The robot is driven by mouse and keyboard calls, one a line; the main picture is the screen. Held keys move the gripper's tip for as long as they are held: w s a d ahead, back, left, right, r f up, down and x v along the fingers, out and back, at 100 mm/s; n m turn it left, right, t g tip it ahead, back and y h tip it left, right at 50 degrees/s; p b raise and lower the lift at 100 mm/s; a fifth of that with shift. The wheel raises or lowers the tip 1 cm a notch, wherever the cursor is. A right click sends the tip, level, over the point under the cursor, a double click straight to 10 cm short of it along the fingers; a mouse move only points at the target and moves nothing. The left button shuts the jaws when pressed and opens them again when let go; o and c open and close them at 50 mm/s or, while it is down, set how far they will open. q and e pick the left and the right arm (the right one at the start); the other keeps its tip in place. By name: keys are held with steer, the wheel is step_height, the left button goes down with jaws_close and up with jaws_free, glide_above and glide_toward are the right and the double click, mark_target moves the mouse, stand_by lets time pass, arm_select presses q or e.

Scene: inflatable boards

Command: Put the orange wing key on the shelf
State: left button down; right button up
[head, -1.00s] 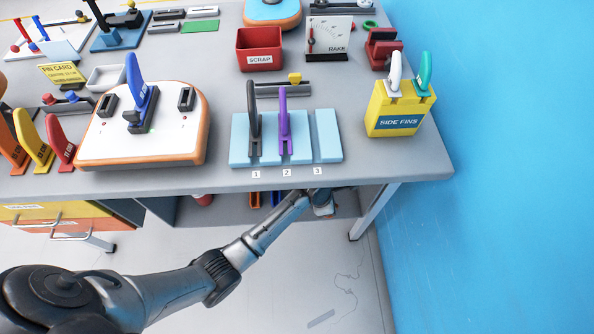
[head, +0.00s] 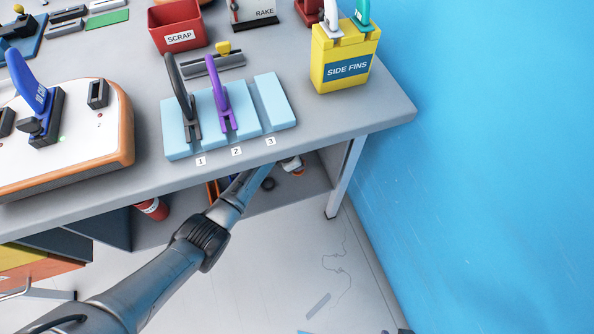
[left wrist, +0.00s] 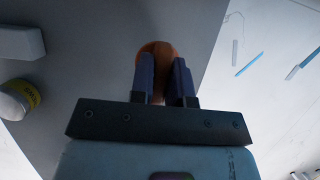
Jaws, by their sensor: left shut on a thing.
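In the left wrist view, my left gripper (left wrist: 162,80) is shut on an orange, rounded thing, which looks like the orange wing key (left wrist: 158,50). Only its shaded end shows beyond the dark fingers; the rest is hidden between them. In the head view my left arm reaches under the front edge of the workbench, and the tabletop hides most of the gripper. The grey shelf (head: 290,200) lies under the tabletop. In the left wrist view a grey surface, apparently the shelf (left wrist: 95,55), fills the left. I cannot tell whether the key touches it. My right gripper is out of view.
A red can (head: 152,208) stands under the bench. A yellow-labelled can (left wrist: 20,98) and a pale block (left wrist: 20,42) are left in the wrist view. A table leg (head: 345,180) and the blue wall (head: 500,150) bound the right. The blue rack (head: 275,100) sits above.

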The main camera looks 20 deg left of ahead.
arm_select(q)
step_height(320, 180, down, 4)
steer(key=b, duration=0.3)
steer(key=shift+f, duration=0.1)
steer(key=c, duration=1.1)
jaws_free()
